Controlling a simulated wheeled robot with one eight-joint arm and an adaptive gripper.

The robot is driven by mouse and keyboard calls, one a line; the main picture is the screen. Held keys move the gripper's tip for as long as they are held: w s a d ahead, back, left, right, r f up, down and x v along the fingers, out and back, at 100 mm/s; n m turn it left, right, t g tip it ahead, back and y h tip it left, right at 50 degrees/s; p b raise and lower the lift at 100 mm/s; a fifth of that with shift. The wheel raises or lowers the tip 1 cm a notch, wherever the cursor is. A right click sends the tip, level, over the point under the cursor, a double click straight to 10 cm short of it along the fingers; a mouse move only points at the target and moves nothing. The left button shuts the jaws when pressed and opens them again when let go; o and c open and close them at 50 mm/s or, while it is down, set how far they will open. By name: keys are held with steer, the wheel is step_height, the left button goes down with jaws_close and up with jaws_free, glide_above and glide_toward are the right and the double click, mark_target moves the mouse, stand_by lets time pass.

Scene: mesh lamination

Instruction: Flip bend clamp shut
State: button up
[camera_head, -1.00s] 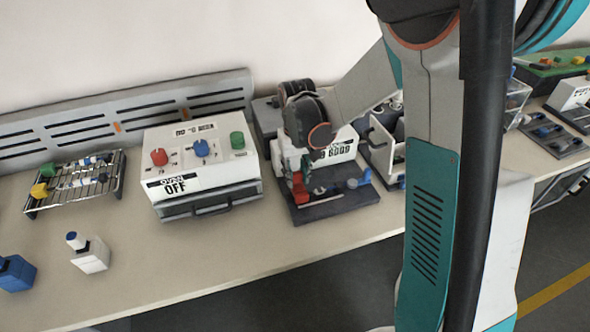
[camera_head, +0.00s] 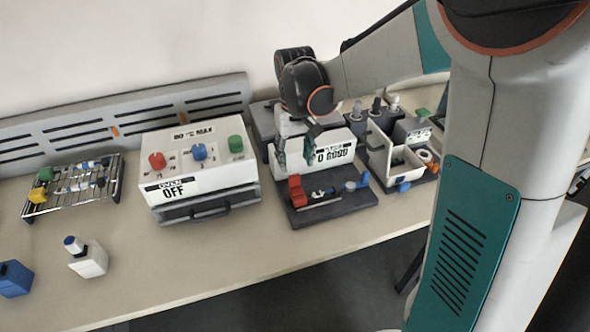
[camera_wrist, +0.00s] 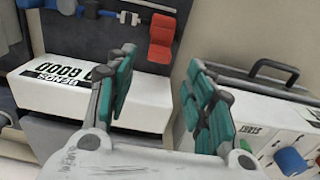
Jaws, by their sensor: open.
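The bend station is a white box (camera_head: 325,152) with a numeric display, behind a dark grey base (camera_head: 335,208). A red clamp piece (camera_head: 297,190) stands at the left end of this base, and I take it to be the bend clamp. In the wrist view the red piece (camera_wrist: 162,38) shows beyond my fingertips, apart from them. I cannot tell whether it is fully shut. My gripper (camera_head: 295,153) hangs in front of the white box, above and behind the red piece. Its teal fingers (camera_wrist: 160,85) are spread wide and empty.
The oven box (camera_head: 195,165), reading OFF, stands close on the left with its front handle (camera_head: 210,212). A white open fixture (camera_head: 390,150) stands to the right. The bench front (camera_head: 240,260) is clear.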

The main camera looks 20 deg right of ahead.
steer(key=shift+r, duration=2)
